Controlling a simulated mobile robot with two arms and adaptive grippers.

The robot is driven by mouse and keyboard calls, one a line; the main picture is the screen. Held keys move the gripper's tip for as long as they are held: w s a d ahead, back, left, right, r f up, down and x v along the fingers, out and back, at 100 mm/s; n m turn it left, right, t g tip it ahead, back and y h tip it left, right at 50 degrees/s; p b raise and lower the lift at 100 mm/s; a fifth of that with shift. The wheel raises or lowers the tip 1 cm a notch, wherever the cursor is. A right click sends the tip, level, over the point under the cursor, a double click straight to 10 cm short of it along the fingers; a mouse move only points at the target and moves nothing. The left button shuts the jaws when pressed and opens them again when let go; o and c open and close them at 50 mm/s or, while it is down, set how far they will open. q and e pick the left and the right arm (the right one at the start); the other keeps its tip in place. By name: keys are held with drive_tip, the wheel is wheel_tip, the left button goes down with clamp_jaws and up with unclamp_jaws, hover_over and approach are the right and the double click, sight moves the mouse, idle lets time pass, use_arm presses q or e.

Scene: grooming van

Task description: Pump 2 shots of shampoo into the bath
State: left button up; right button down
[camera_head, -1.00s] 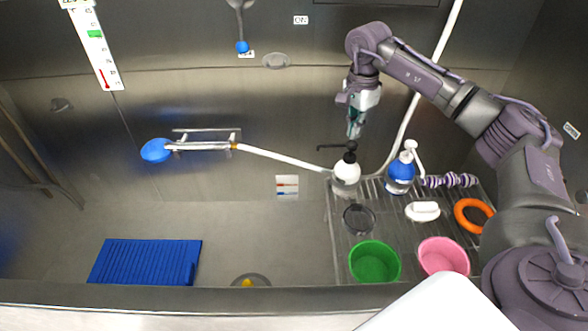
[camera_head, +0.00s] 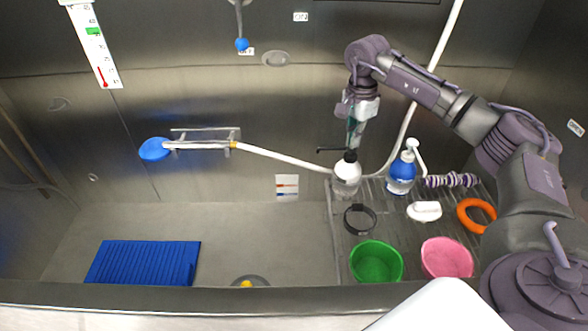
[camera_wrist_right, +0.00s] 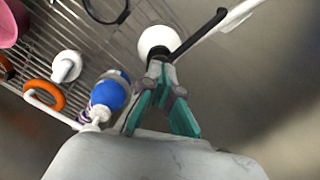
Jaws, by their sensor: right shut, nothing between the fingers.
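A white bottle (camera_head: 347,178) with a black pump stands at the rack's left edge, its spout (camera_head: 331,150) pointing left towards the bath (camera_head: 240,225). A blue bottle (camera_head: 401,176) with a white pump stands to its right. I cannot read which holds shampoo. My right gripper (camera_head: 353,146) is shut and empty, its fingertips on top of the black pump head. The right wrist view shows the shut fingertips (camera_wrist_right: 159,68) at the black pump, the white bottle (camera_wrist_right: 158,40) beyond and the blue bottle (camera_wrist_right: 110,93) beside them. My left gripper is not in view.
The wire rack (camera_head: 340,240) also holds a black ring (camera_head: 360,219), white soap (camera_head: 424,211), an orange ring (camera_head: 476,215), a purple striped item (camera_head: 452,180), and green (camera_head: 376,262) and pink (camera_head: 447,258) bowls. A blue mat (camera_head: 145,262) lies in the bath, otherwise mostly clear.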

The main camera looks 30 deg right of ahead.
drive_tip(key=shift+s+f, duration=0.1)
drive_tip(key=shift+r+p, duration=1.65)
drive_tip(key=shift+r, duration=0.15)
drive_tip(key=shift+f, duration=0.2)
drive_tip(key=shift+f+b, duration=1)
drive_tip(key=shift+f, duration=0.65)
drive_tip(key=shift+r+p, duration=1.55)
drive_tip(key=shift+r, duration=0.25)
